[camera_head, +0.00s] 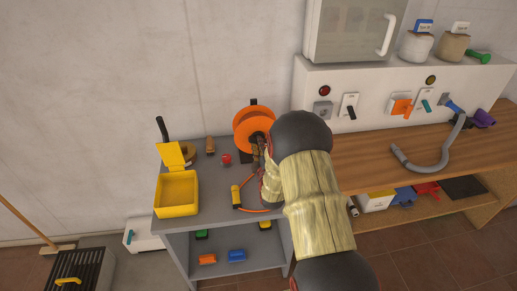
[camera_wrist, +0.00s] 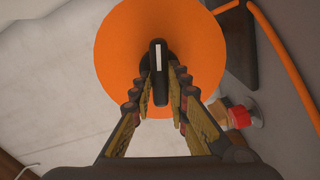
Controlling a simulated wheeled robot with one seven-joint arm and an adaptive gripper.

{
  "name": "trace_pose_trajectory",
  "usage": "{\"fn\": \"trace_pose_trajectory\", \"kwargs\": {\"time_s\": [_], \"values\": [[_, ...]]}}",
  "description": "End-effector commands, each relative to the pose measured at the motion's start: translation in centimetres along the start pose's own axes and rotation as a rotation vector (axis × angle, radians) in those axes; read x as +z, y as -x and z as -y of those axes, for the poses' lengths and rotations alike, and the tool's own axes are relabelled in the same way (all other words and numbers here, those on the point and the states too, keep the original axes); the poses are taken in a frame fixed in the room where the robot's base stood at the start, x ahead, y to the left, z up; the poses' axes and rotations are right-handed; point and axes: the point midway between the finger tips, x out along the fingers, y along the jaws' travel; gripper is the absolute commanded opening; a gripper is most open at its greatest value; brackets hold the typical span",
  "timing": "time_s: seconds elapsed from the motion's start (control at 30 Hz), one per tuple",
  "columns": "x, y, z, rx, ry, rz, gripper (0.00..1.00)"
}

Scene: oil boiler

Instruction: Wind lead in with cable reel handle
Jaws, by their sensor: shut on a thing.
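The cable reel (camera_head: 252,122) has orange discs and stands at the back of the grey bench, partly hidden by my arm. In the wrist view its orange disc (camera_wrist: 120,50) fills the top middle. The black reel handle (camera_wrist: 158,92) points toward the wrist camera, between the two fingers. My gripper (camera_wrist: 160,100) is shut on this handle. In the head view my gripper (camera_head: 262,150) is mostly hidden behind my arm. The orange lead (camera_head: 250,208) runs over the bench front to a yellow connector (camera_head: 236,196). The lead also shows in the wrist view (camera_wrist: 285,60).
A yellow open box (camera_head: 177,193) stands on the bench's left. A red button-like item (camera_head: 226,159) sits near the reel and shows in the wrist view (camera_wrist: 243,112). A wooden worktop (camera_head: 450,150) with a grey hose (camera_head: 430,165) lies to the right. The wall is close behind.

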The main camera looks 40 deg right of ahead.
Motion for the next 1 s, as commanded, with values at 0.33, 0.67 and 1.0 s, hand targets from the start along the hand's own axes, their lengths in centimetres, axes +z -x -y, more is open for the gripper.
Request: {"fn": "trace_pose_trajectory", "kwargs": {"time_s": [0.33, 0.67, 1.0], "values": [[0.19, 0.02, 0.06, 0.001, -0.329, 0.001, 0.0], [0.27, 0.04, -0.02, 0.0, -0.643, 0.002, 0.0], [0.39, 0.03, -0.09, 0.0, -0.965, 0.003, 0.0]]}}
